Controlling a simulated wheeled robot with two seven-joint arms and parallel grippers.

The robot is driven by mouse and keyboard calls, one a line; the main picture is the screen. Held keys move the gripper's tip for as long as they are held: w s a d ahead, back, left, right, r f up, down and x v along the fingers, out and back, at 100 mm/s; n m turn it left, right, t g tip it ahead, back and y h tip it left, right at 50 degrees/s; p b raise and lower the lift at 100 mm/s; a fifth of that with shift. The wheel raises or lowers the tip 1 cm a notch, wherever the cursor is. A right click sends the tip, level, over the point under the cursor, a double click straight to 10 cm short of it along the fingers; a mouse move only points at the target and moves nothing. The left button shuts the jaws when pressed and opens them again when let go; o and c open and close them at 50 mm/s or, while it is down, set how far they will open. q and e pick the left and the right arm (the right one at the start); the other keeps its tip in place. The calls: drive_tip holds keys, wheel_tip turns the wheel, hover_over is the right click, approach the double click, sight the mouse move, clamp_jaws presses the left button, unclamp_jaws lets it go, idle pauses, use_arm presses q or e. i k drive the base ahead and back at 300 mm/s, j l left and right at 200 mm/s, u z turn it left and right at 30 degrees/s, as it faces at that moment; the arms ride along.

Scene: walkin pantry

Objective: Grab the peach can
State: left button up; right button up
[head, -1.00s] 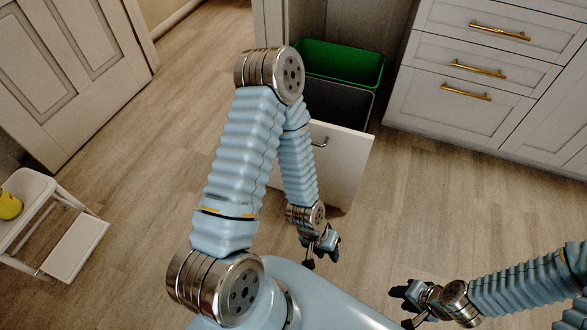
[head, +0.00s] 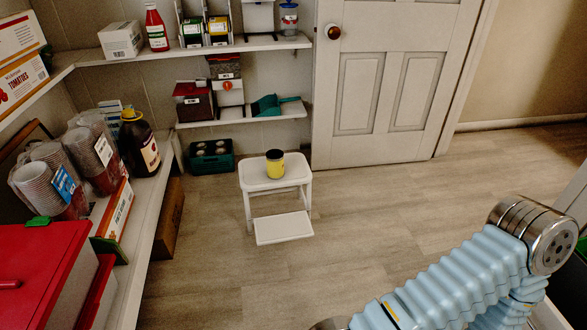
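A small yellow can with a dark top (head: 275,163), likely the peach can, stands upright on a white step stool (head: 252,177). Its label is too small to read. The stool is on the floor in front of the back shelves, left of a white door. Part of my blue arm comes in at the lower right of the head view, well apart from the stool. Neither of my grippers shows in this view.
White shelves (head: 245,47) line the back and left, holding jars, boxes, cup stacks and a dark jug (head: 139,143). A red-lidded bin (head: 45,265) is at lower left. A teal crate (head: 212,158) stands left of the stool. Wooden floor (head: 370,230) right of the stool is clear.

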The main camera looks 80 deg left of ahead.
sight(274, 158)
drive_tip(key=u, duration=3.05)
